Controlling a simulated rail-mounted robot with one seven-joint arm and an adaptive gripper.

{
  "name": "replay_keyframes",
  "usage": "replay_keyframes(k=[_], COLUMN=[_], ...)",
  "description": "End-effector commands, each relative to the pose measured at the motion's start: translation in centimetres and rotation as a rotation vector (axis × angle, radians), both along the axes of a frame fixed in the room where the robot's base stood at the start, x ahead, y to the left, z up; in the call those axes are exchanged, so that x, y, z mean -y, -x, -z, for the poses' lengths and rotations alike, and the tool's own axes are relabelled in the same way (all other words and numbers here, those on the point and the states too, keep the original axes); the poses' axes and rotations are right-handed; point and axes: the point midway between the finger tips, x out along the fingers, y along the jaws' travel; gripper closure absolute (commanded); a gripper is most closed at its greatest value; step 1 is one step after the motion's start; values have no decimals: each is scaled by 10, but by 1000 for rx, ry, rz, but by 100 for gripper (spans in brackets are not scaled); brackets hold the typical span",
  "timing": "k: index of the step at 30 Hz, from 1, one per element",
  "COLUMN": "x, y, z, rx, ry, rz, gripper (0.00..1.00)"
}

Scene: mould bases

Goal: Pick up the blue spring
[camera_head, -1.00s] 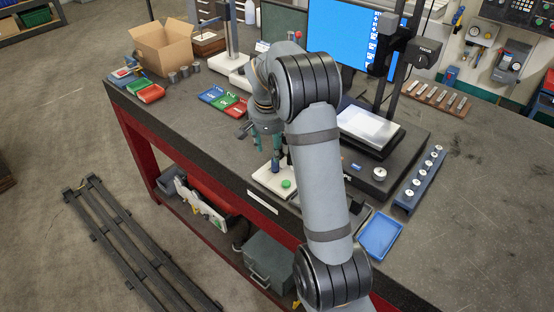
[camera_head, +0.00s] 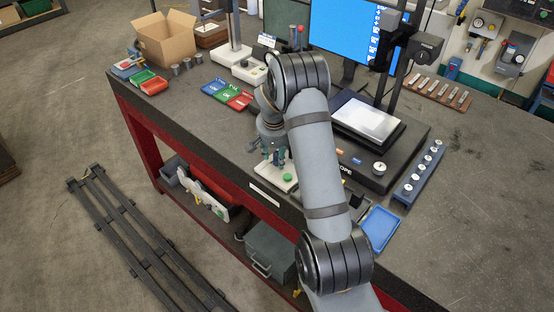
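My gripper (camera_head: 274,156) hangs fingers down over the white plate (camera_head: 291,186) near the front edge of the workbench. Its teal fingers look spread apart, with no clearly visible object held between them. The white plate carries a green round button (camera_head: 288,177), just in front of the fingers. I cannot make out the blue spring for certain; the fingers and my arm cover part of this area.
Blue, green and red trays (camera_head: 227,94) lie left of my arm. A cardboard box (camera_head: 165,38) stands at the back left. A black stand base (camera_head: 385,184) and a blue tray (camera_head: 380,228) are to the right. The bench between the trays and gripper is clear.

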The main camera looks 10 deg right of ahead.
Motion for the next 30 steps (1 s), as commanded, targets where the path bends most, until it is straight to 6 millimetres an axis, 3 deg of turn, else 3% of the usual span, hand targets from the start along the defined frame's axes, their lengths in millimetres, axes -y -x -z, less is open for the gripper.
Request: replay_keyframes(k=[20,30], x=[0,0], y=[0,-1], z=[0,-6], rx=[0,1], ry=[0,0], rz=[0,1], gripper=[100,100])
